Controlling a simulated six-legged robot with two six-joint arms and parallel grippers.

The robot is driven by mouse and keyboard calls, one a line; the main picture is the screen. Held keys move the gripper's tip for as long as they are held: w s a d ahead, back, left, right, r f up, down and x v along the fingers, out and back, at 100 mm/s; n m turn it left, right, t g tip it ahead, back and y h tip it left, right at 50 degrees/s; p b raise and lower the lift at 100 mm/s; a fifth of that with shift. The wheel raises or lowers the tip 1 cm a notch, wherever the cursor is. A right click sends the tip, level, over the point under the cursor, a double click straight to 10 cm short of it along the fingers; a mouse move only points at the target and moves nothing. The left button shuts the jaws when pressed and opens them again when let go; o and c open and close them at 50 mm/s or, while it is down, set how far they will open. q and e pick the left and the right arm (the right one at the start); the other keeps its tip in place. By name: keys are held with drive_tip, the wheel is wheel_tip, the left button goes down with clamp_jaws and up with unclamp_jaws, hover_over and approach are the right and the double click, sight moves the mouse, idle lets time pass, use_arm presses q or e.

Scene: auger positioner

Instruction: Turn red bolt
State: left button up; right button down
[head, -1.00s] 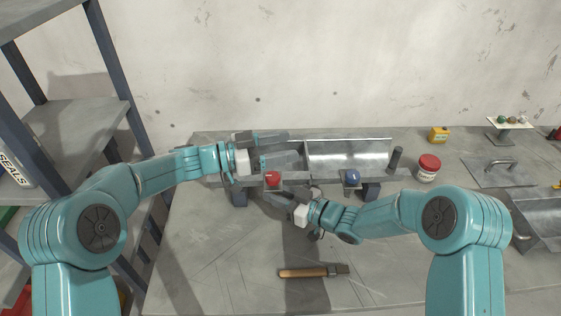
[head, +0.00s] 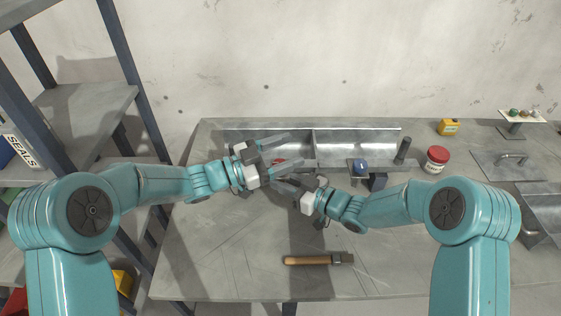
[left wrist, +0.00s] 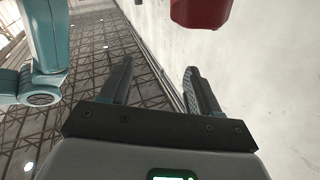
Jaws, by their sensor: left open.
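The red bolt (head: 280,162) shows as a small red patch by the trough, mostly hidden by my left gripper (head: 290,150). In the left wrist view a large red block, likely the bolt's head (left wrist: 200,12), is cut off by the top edge, beyond the right-hand finger. My left gripper is open, its two fingers apart with nothing between them in the left wrist view (left wrist: 156,70). My right gripper (head: 298,184) is just in front of the trough, below the left one; its finger opening is unclear.
The metal trough (head: 355,143) carries a blue bolt (head: 360,165) to the right. A wooden-handled tool (head: 315,260) lies on the bare front of the table (head: 220,265). A red-lidded jar (head: 437,160) and yellow box (head: 448,127) stand right; a shelf (head: 85,105) is left.

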use_arm(q)
drive_tip(key=s+a+f+n+t+y, duration=0.5)
drive_tip(key=a+f+n, duration=0.15)
drive_tip(key=a, duration=0.35)
drive_tip(key=x, duration=1.1)
drive_tip(key=shift+d+r, duration=0.35)
drive_tip(key=c, duration=1)
drive_tip(key=shift+o, duration=0.2)
drive_tip(key=shift+w+r+m+g+h, duration=0.1)
drive_tip(key=shift+w+m+g+h, duration=0.05)
drive_tip(key=shift+m+g+h, duration=1.85)
drive_tip(key=shift+m+g, duration=0.15)
drive_tip(key=shift+g, duration=0.85)
